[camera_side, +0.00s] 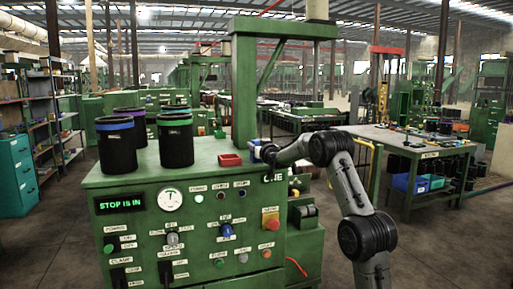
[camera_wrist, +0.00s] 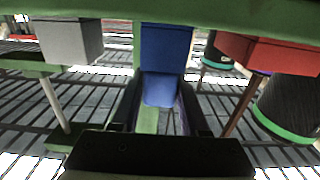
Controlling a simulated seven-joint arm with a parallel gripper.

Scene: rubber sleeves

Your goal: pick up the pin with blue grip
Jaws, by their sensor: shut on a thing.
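The pin with blue grip (camera_wrist: 165,50) shows in the middle of the wrist view. Its blue grip is between the two dark fingers of my gripper (camera_wrist: 160,112), which is shut on it. The pin's shaft is hidden. In the side view, my gripper (camera_side: 262,153) is at the back right of the green machine top, by the green post; the hold there is too small to make out. A pin with grey grip (camera_wrist: 70,42) is to the left in the wrist view, and a pin with red grip (camera_wrist: 268,52) is to the right.
Black rubber sleeves with blue (camera_side: 116,148), green (camera_side: 175,140) and purple (camera_side: 138,128) bands stand on the machine top's left. A green post (camera_side: 244,95) rises behind. The top's front middle is clear.

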